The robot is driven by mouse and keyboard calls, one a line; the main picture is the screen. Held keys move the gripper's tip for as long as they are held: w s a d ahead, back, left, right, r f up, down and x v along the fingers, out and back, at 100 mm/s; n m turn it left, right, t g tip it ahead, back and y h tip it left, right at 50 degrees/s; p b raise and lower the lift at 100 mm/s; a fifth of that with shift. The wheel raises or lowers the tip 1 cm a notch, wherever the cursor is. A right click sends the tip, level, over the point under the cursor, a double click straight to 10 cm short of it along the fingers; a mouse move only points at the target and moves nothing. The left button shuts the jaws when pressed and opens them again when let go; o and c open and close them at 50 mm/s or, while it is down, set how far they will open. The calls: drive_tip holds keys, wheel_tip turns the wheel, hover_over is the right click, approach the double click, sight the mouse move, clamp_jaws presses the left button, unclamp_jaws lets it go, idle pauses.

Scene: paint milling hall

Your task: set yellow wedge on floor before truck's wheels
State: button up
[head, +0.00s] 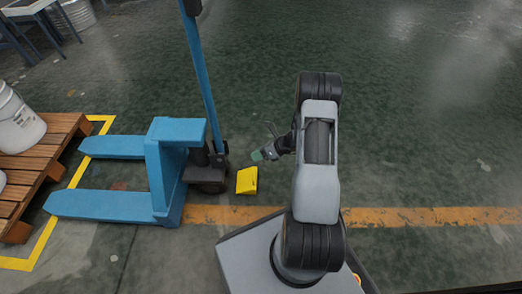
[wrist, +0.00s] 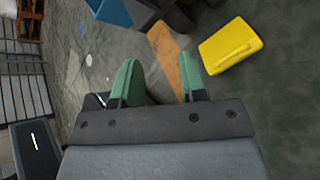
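The yellow wedge (head: 247,181) lies on the floor just right of the wheels (head: 210,178) of the blue pallet truck (head: 165,165). It looks apart from the wheels, with a small gap. In the wrist view the wedge (wrist: 230,45) lies beyond and to the right of my fingers. My gripper (head: 261,155) is above and to the right of the wedge in the head view. In the wrist view my gripper (wrist: 160,82) has its two green fingers spread, with only floor between them. Dark parts beside a blue edge show at the wrist view's top.
A wooden pallet (head: 40,165) with white buckets (head: 18,122) stands at left, by a yellow floor line (head: 72,180). An orange stripe (head: 430,216) crosses the floor. The truck's handle (head: 203,75) rises near my gripper. Floor at right is clear.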

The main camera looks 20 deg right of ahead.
drive_tip(key=s+a+r+n+g, duration=0.2)
drive_tip(key=a+r+n+g, duration=0.15)
drive_tip(key=r+n, duration=0.55)
drive_tip(key=s+a+r+n+h, duration=0.1)
drive_tip(key=s+r+n+h, duration=0.4)
drive_tip(key=s+r+n, duration=0.2)
drive_tip(key=s+a+r+n+h, duration=0.2)
drive_tip(key=s+r+n+h, duration=0.2)
drive_tip(key=s+r+n, duration=0.3)
wheel_tip(320, 180, up, 5)
drive_tip(key=n+t, duration=0.1)
drive_tip(key=n, duration=0.6)
drive_tip(key=shift+s+a+r+n+h, duration=0.15)
drive_tip(key=shift+s+a+n+h, duration=0.15)
drive_tip(key=shift+s+n+h, duration=0.1)
